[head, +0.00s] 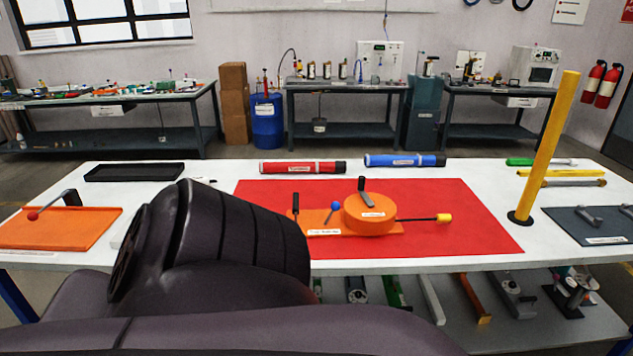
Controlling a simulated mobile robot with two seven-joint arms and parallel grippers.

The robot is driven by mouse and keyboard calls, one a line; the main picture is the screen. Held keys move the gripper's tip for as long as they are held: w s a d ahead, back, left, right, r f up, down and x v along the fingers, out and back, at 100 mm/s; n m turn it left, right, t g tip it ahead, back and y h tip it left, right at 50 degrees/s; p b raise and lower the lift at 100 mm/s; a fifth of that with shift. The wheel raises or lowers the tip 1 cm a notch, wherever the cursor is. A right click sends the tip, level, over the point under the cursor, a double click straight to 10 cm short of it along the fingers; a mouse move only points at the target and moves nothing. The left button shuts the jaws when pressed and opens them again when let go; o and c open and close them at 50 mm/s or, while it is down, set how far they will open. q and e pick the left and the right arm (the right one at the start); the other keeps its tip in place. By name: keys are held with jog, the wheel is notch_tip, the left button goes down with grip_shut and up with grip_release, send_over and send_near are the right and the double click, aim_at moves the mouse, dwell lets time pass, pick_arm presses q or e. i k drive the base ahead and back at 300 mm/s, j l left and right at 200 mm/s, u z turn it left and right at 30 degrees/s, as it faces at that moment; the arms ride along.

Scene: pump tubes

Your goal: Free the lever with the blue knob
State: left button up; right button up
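The lever with the blue knob (335,206) stands tilted on an orange base plate (325,219) on the red mat (470,238). It is just left of a round orange pump body (369,218). A black upright handle (364,188) rises from the top of that body. A black rod with a yellow knob (444,218) sticks out to its right. A dark upright handle (295,203) stands left of the blue knob. What holds the lever is too small to tell. One of my dark arms covers the lower left foreground; neither gripper shows.
A yellow post (546,145) stands on the white table (400,265) at the right. Red (302,167) and blue (404,160) tubes lie behind the mat. An orange board (60,228) with a red-knobbed lever is at the left, a black tray (133,172) behind it.

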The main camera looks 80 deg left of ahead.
aim_at(335, 207)
jog(key=u, duration=2.35)
